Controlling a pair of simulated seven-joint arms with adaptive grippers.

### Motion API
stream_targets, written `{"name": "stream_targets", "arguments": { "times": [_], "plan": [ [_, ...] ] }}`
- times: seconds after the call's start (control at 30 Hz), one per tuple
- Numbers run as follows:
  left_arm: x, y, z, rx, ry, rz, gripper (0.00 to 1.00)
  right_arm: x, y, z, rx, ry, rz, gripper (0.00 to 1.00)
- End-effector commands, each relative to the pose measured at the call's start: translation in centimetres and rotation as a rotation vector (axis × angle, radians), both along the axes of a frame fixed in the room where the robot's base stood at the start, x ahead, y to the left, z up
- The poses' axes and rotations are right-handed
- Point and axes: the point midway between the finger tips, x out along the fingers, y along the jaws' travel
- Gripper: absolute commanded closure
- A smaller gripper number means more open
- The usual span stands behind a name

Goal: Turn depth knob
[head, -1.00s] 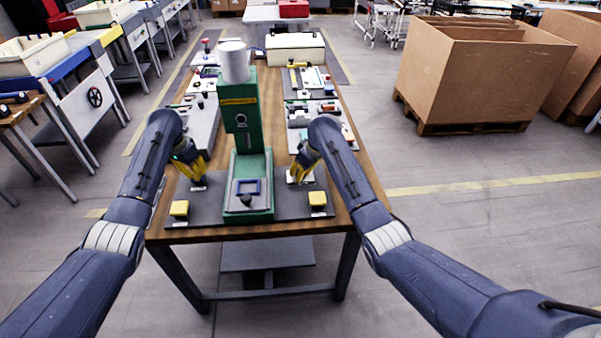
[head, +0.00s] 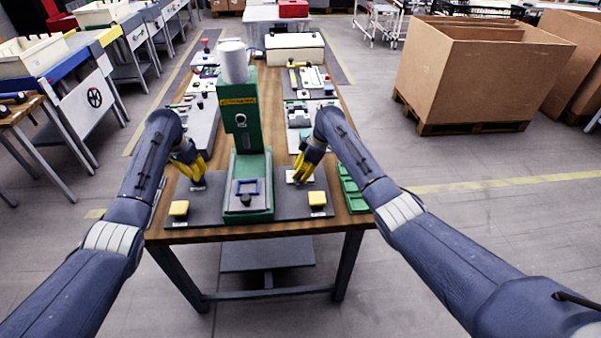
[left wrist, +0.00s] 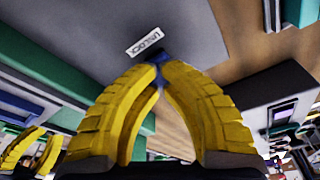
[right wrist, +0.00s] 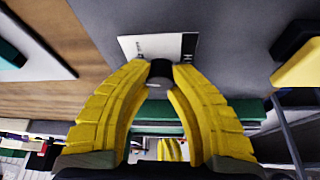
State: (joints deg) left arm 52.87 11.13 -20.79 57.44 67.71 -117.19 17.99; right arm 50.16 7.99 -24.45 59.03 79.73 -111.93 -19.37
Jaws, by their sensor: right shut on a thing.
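A green machine (head: 243,130) with a white cylinder on top stands in the middle of the workbench. My right gripper (head: 297,182) is shut on a small dark round knob (right wrist: 160,70) at the right of the machine's base. A white plate (right wrist: 135,46) with partly hidden marks lies beside this knob. My left gripper (head: 198,184) is at the left of the base.
Yellow buttons (head: 179,208) and (head: 318,198) sit at the front corners of the dark mat. A green tray (head: 353,190) lies by the bench's right edge. Several panels line the bench's far sides. Cardboard boxes (head: 480,80) stand right of the bench.

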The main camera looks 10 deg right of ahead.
Motion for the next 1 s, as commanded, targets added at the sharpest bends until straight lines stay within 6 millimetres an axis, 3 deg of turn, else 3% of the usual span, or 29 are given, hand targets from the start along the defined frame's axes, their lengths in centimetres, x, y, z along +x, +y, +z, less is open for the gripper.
{"name": "stream_targets", "arguments": {
  "times": [0.4,0.93,0.97,1.0],
  "plan": [
    [-0.07,-0.08,-0.14,-0.001,0.002,0.0,1.0,0.01,0.43,0.15,0.008,-0.001,0.174,1.0],
    [-0.05,-0.08,-0.11,-0.001,0.002,0.0,1.0,-0.04,0.51,0.12,0.009,-0.002,0.198,1.0],
    [-0.05,-0.08,-0.11,-0.001,0.002,0.0,1.0,-0.04,0.52,0.13,0.01,-0.002,0.198,0.78],
    [-0.05,-0.08,-0.11,-0.001,0.002,0.0,1.0,-0.05,0.52,0.13,0.01,-0.002,0.198,0.74]
  ]
}}
